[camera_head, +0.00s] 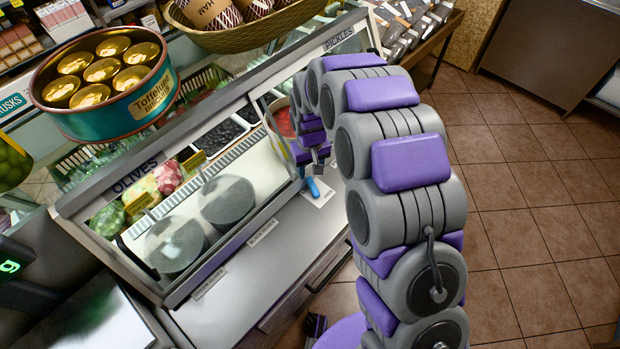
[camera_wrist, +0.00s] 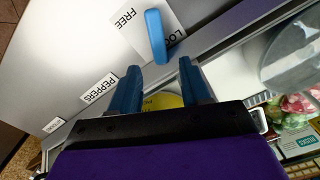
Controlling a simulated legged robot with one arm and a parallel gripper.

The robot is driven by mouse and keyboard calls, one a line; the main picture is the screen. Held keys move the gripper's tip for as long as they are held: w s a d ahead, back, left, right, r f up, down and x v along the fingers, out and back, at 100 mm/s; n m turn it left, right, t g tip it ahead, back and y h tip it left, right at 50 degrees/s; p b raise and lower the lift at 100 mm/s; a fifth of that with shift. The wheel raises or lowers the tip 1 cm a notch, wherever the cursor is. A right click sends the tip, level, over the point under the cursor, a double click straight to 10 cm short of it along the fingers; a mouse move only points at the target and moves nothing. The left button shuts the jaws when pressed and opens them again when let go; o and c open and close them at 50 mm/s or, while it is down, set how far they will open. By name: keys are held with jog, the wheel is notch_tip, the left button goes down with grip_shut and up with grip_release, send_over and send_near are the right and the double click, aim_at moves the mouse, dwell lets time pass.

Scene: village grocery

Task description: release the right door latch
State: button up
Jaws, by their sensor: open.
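The blue door latch (camera_wrist: 155,36) is a short rounded lever on the flat metal ledge, over a white card (camera_wrist: 128,27). The card reads "FREE" on one side and "LO…" on the other; the lever covers part of the second word. The latch lies just beyond the fingertips, roughly in line with the gap, with no clear contact. In the head view my arm hides much of the right door.
The steel ledge (camera_head: 285,250) in front is mostly bare. Tiled floor (camera_head: 540,210) is open at right.

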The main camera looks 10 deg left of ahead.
aim_at(310, 180)
notch_tip(310, 180, down, 5)
jog(key=shift+r+b, duration=0.1)
jog(key=shift+b, duration=0.3)
jog(key=shift+c, duration=0.5)
grip_shut()
